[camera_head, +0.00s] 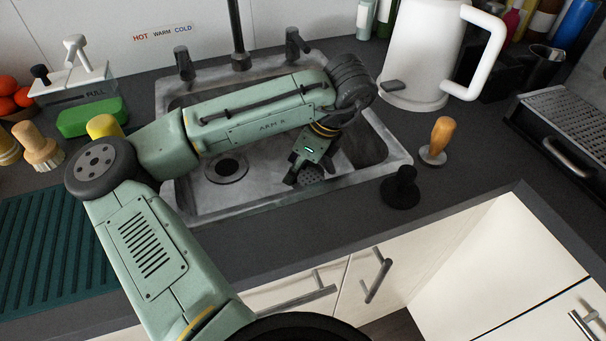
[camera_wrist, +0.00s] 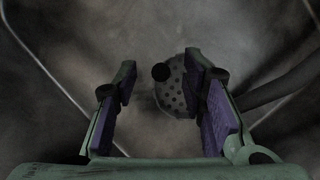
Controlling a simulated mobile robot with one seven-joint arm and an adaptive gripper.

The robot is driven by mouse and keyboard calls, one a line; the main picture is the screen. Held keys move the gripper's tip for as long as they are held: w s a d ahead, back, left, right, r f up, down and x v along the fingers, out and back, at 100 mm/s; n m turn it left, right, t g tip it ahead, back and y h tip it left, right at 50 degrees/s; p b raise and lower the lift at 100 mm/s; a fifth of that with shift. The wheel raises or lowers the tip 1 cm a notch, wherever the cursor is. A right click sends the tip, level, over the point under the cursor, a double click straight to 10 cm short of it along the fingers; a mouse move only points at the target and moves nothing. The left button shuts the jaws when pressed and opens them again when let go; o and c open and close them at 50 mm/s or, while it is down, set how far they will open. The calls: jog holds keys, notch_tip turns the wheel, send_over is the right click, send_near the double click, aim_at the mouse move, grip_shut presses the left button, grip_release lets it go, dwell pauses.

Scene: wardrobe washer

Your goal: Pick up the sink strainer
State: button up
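The sink strainer (camera_wrist: 172,97) is a grey perforated disc with a round black knob. It lies on the sink floor, and in the wrist view it shows between the fingers, with its right edge hidden behind the right finger. In the head view its dotted surface (camera_head: 312,174) shows at my gripper (camera_head: 303,181), in the right part of the basin. My gripper (camera_wrist: 162,76) is open, with a purple-padded finger on each side of the knob. The knob looks nearer the middle of the gap. Whether the fingers touch the strainer cannot be told.
The metal sink (camera_head: 398,160) has walls close around my gripper. A drain (camera_head: 226,169) lies left of it. A black plunger-like item (camera_head: 402,188), a wooden-handled tool (camera_head: 437,142) and a white kettle (camera_head: 415,60) stand right of the sink. A tap (camera_head: 238,40) rises behind.

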jog(key=shift+x, duration=1.15)
grip_shut()
